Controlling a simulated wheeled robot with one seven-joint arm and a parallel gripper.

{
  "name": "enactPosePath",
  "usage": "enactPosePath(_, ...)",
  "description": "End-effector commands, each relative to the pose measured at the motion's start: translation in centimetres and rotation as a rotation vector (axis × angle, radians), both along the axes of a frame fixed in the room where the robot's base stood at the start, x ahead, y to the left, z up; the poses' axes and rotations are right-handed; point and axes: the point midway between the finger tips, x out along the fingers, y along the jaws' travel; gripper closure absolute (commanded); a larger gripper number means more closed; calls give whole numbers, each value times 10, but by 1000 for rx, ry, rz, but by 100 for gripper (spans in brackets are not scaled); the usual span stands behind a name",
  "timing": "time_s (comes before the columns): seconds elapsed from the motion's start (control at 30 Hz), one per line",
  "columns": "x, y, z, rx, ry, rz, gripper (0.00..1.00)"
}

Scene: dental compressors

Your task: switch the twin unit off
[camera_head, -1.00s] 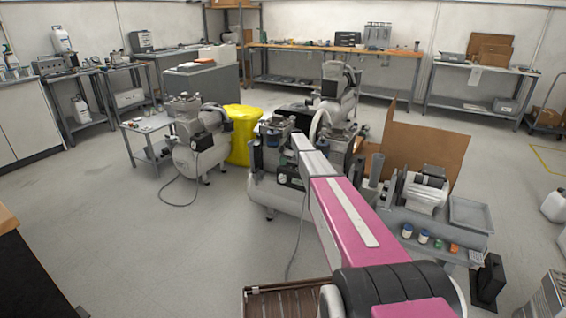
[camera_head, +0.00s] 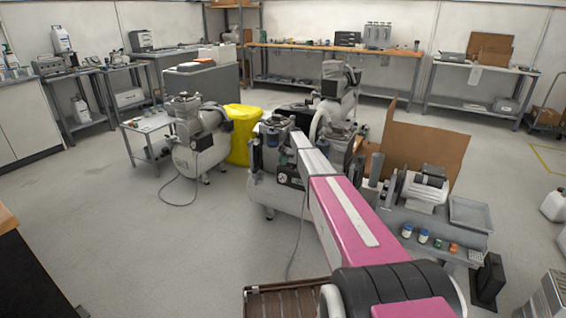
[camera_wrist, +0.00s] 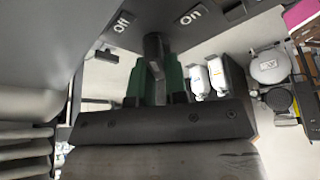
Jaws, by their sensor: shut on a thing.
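The twin unit (camera_head: 262,190) is a pale grey compressor with dark pump heads, standing mid-floor, partly hidden behind my arm in the head view. In the wrist view, its dark switch lever (camera_wrist: 153,45) stands out from a grey panel between a label reading "Off" (camera_wrist: 123,21) and a label reading "On" (camera_wrist: 190,15). My gripper (camera_wrist: 156,72), with green fingers, is shut on the lever, one finger on each side. In the head view my arm hides most of the gripper and the switch.
Another compressor (camera_head: 195,150) stands to the left beside a yellow bin (camera_head: 242,134). A grey cart (camera_head: 437,235) with a motor and small jars is close on the right, with a cardboard sheet (camera_head: 425,150) behind it. The left floor is mostly clear.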

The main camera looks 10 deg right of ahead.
Motion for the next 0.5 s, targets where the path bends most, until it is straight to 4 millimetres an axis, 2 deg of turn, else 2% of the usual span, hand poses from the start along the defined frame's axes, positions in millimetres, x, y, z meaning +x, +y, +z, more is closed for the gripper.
enactPosePath(0.1, 0, 0, 1, -1, -1, -1, 100)
enactPosePath(0.13, 0, 0, 1, -1, -1, -1, 80)
enactPosePath(0.2, 0, 0, 1, -1, -1, -1, 61)
enactPosePath(0.5, 0, 0, 1, -1, -1, -1, 61)
